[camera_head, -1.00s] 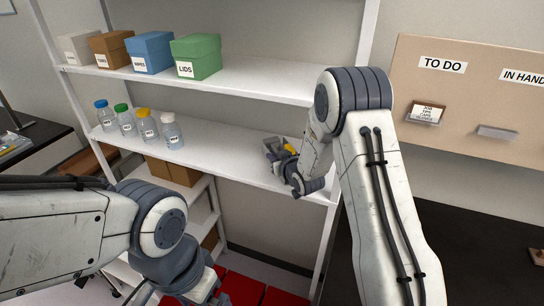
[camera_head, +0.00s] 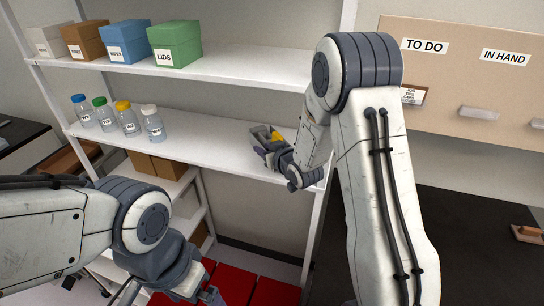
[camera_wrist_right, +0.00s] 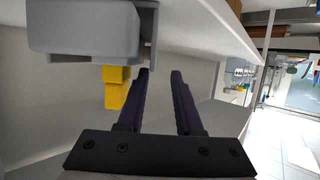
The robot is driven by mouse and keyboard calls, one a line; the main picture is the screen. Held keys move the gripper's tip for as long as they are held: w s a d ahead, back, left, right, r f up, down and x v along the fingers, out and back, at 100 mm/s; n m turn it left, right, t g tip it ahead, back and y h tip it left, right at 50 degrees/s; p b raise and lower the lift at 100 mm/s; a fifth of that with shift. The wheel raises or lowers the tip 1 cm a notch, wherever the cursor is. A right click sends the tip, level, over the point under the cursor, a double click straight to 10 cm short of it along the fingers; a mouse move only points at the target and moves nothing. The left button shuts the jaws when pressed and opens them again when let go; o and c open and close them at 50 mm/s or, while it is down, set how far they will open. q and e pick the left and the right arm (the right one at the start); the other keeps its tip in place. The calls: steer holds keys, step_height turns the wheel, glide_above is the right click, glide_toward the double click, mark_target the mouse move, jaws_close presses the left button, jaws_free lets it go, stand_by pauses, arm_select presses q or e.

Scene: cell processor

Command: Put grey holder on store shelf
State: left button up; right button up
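The grey holder (camera_head: 259,132) stands on the middle white store shelf (camera_head: 205,140), toward its right end, with a yellow piece (camera_head: 277,137) showing at it. My right gripper (camera_head: 266,154) is at the front of the holder and partly covers it. In the right wrist view, the grey holder (camera_wrist_right: 85,30) is at the upper left with yellow blocks (camera_wrist_right: 116,86). There the two dark fingers of my right gripper (camera_wrist_right: 160,78) are apart with nothing between them, beside the holder. My left gripper (camera_head: 208,297) is low at the bottom edge, mostly cut off.
Several capped bottles (camera_head: 128,122) stand at the left of the middle shelf. Labelled boxes (camera_head: 175,45) are on the shelf above. A shelf post (camera_head: 314,228) is right of my right gripper. The shelf between bottles and holder is clear. Red bins (camera_head: 235,285) are below.

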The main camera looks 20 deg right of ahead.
steer(key=b+v, duration=0.1)
steer(key=v, duration=0.6)
steer(key=s+a+n+g, duration=0.1)
steer(key=s+a+g, duration=0.35)
steer(key=a, duration=0.25)
steer(key=s+a+n+g, duration=0.1)
steer(key=s+a+g, duration=0.1)
steer(key=s, duration=0.7)
steer(key=s+a+n+g+h, duration=0.1)
steer(key=s+g, duration=0.3)
steer(key=s, duration=0.6)
steer(key=s+a+n+g, duration=0.2)
steer(key=s+a+g, duration=0.1)
steer(key=s, duration=0.7)
steer(key=shift+s+a+h, duration=0.25)
steer(key=shift+a+h, duration=0.05)
steer(key=shift+a, duration=0.05)
steer(key=shift+f, duration=0.1)
